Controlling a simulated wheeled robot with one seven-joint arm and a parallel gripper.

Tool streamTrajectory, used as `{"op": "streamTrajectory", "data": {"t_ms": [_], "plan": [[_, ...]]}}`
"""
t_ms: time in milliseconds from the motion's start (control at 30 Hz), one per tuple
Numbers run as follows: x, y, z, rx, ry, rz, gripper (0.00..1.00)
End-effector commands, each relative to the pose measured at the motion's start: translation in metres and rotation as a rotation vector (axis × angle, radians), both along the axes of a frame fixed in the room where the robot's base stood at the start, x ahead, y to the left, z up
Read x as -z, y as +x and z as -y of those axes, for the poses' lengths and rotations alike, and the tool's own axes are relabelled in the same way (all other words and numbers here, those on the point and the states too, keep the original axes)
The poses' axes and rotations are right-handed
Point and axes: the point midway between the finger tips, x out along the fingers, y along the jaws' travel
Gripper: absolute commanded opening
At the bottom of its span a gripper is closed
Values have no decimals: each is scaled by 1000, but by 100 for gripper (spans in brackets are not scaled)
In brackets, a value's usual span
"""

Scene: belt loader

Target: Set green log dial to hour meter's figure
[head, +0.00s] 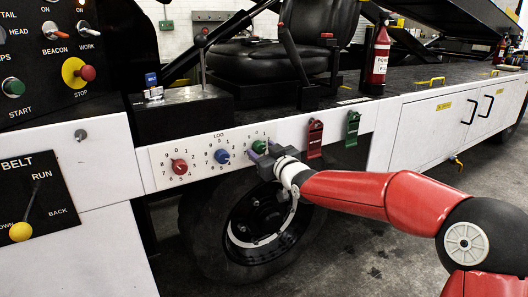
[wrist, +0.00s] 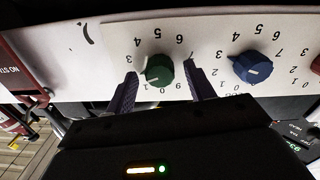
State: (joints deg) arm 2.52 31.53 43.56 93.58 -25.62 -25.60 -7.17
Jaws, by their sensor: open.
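The green log dial (head: 259,147) is the rightmost of three knobs on a white LOG plate (head: 203,160). In the wrist view, where the numbers appear upside down, the green dial (wrist: 159,68) has a pale pointer mark that seems to lie near the 1. My gripper (head: 266,156) is at this dial. In the wrist view my gripper (wrist: 160,69) is open, with one finger on each side of the green dial; contact is not clear. A dark unit with lit green digits (wrist: 296,148) shows at the lower right; its figure is partly cut off and unreadable.
The blue dial (head: 222,156) and red dial (head: 179,167) sit left of the green one. Red (head: 315,138) and green (head: 352,129) tags hang to the right. A wheel (head: 262,222) is below. A belt lever (head: 27,220) is at far left.

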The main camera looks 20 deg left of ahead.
Motion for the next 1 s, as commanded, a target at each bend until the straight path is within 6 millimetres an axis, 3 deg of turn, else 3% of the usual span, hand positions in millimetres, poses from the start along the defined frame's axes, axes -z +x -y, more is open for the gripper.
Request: {"op": "streamTrajectory", "data": {"t_ms": [67, 400, 667, 1000], "plan": [[0, 0, 0, 0, 0, 0, 54], [0, 0, 0, 0, -1, -1, 10], [0, 0, 0, 0, 16, -19, 9], [1, 0, 1, 0, 144, -171, 9]]}}
